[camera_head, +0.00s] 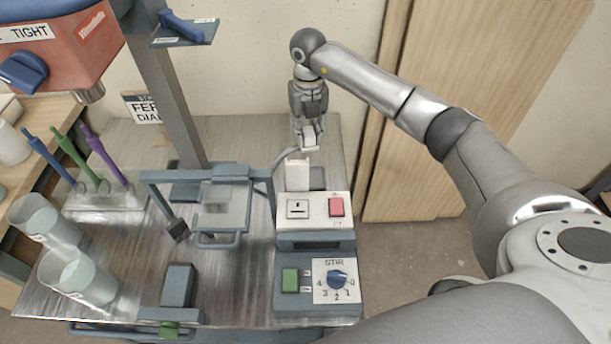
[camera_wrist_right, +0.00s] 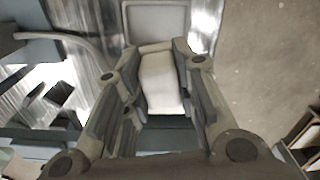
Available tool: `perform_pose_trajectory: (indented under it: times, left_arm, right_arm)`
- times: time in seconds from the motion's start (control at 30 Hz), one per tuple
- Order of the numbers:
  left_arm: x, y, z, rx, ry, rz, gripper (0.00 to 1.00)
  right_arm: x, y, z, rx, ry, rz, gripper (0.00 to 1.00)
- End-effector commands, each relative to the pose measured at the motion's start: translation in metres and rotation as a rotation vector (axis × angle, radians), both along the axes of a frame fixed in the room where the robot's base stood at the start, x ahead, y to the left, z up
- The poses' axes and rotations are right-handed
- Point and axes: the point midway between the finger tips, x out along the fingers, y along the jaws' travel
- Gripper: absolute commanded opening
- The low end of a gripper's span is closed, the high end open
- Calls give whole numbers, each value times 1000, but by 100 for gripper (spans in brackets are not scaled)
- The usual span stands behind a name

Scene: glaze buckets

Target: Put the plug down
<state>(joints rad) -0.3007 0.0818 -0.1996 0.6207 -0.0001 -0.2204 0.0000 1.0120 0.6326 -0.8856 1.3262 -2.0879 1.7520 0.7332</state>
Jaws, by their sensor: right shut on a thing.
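The plug (camera_head: 297,174) is a white block with a grey cord on its left side. It is upright near the back right of the metal bench, just behind the white socket box (camera_head: 315,210). My right gripper (camera_head: 305,146) points down over the plug and is shut on it. In the right wrist view the plug (camera_wrist_right: 160,82) shows between the two fingers. I cannot tell whether the plug's bottom touches the surface below. My left gripper is not in view.
A blue-grey frame (camera_head: 215,178) stands to the left. Two clear beakers (camera_head: 78,277) and several coloured brushes are at the far left.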

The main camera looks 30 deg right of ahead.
Motion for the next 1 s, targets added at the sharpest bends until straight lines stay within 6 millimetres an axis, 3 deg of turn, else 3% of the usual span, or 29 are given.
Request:
perform_pose_trajectory:
  times: [0.17,0.5,1.0]
  left_arm:
    - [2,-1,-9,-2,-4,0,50]
    - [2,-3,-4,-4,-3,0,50]
    - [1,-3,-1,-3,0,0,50]
  right_arm:
    - [4,-7,-31,0,5,-184,0]
    - [4,-8,-88,0,5,-210,0]
    - [5,-8,-140,0,3,-207,0]
